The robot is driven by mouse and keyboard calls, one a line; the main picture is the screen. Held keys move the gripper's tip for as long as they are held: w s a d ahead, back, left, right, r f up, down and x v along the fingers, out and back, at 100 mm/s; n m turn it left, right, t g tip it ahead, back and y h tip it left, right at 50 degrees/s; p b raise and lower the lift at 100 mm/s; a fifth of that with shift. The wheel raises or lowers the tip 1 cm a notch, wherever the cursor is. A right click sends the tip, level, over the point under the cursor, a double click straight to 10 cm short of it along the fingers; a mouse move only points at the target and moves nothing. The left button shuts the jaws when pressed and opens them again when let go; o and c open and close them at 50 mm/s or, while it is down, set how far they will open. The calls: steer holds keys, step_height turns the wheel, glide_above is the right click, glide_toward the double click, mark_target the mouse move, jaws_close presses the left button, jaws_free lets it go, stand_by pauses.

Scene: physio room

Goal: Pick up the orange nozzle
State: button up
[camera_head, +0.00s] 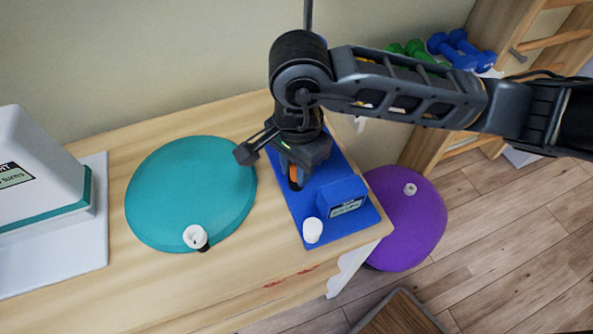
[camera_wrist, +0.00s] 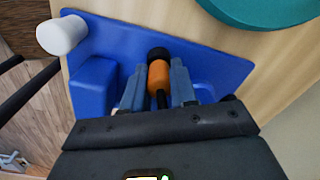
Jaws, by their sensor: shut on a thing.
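The orange nozzle (camera_wrist: 159,76) is a short orange cylinder with black ends, in the middle of the wrist view. My gripper (camera_wrist: 160,82) is shut on it, with one finger against each side. In the head view a sliver of the nozzle (camera_head: 293,174) shows beneath my gripper (camera_head: 293,181); the rest is hidden by the gripper. The nozzle is over the blue tray (camera_head: 285,207); I cannot tell whether it touches the tray.
On the tray are a blue block with a label (camera_head: 343,195) and a white cylinder (camera_head: 312,230). A teal disc (camera_head: 180,195) with a small white-and-black piece (camera_head: 196,237) lies left. A white machine (camera_head: 40,170) stands far left. A purple ball (camera_head: 408,225) is beyond the table's right edge.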

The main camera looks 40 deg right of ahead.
jaws_close()
steer(key=shift+r, duration=0.1)
